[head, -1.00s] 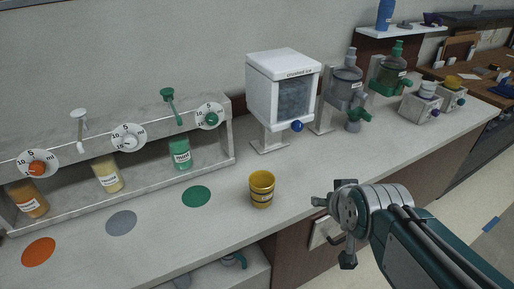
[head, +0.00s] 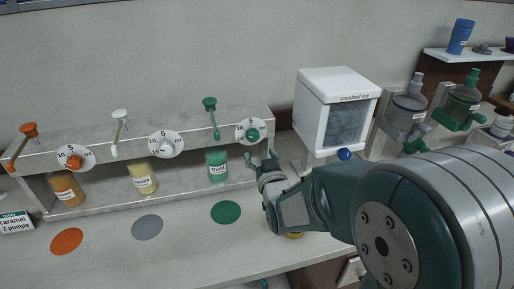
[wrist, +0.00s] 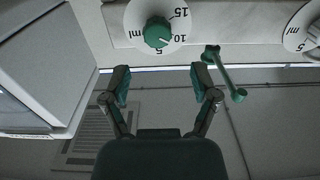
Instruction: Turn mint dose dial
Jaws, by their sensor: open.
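The mint dose dial is a green knob (head: 252,135) on a round white plate, at the right end of the dispenser rack in the head view. In the wrist view the picture is turned over, and the knob (wrist: 157,32) is at the top with 5, 10 and 15 around it. A pale mark on the knob seems to point near 10. My gripper (head: 262,159) is just below the dial in the head view. In the wrist view my gripper (wrist: 161,78) is open and empty, its fingertips short of the knob and roughly lined up with it.
The green mint pump lever (head: 212,118) and mint bottle (head: 217,166) are left of the dial. The crushed ice machine (head: 327,117) stands close on the right. White (head: 166,144) and orange (head: 74,162) dials are farther left. My arm mostly hides the yellow cup (head: 294,235).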

